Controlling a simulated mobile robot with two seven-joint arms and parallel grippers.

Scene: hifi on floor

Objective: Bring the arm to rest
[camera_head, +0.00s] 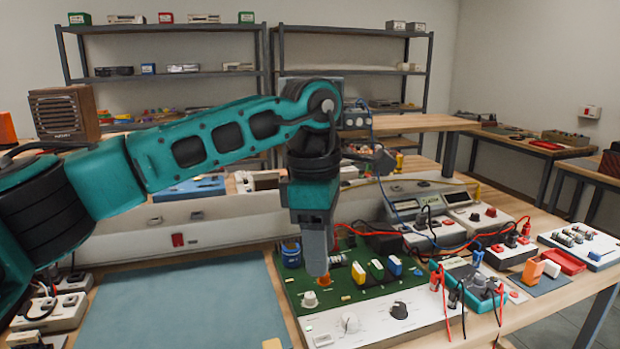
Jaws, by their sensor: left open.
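My left arm (215,138), teal and black, reaches in from the left, bends at a raised joint and hangs down in the middle of the view. My left gripper (317,262) points straight down over the rear left part of a green and white control panel (350,300). Its grey fingers overlap from this side, and no held object shows. It is open. I cannot tell whether the fingertips touch the panel or hover above it. The gripper hides part of the panel. My right gripper is not in view.
A blue-grey mat (180,305) lies bare at the left front. Meters, red and black leads and a teal box (470,285) crowd the right. A brown speaker (64,113) stands behind my arm. Shelves (165,75) line the back wall.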

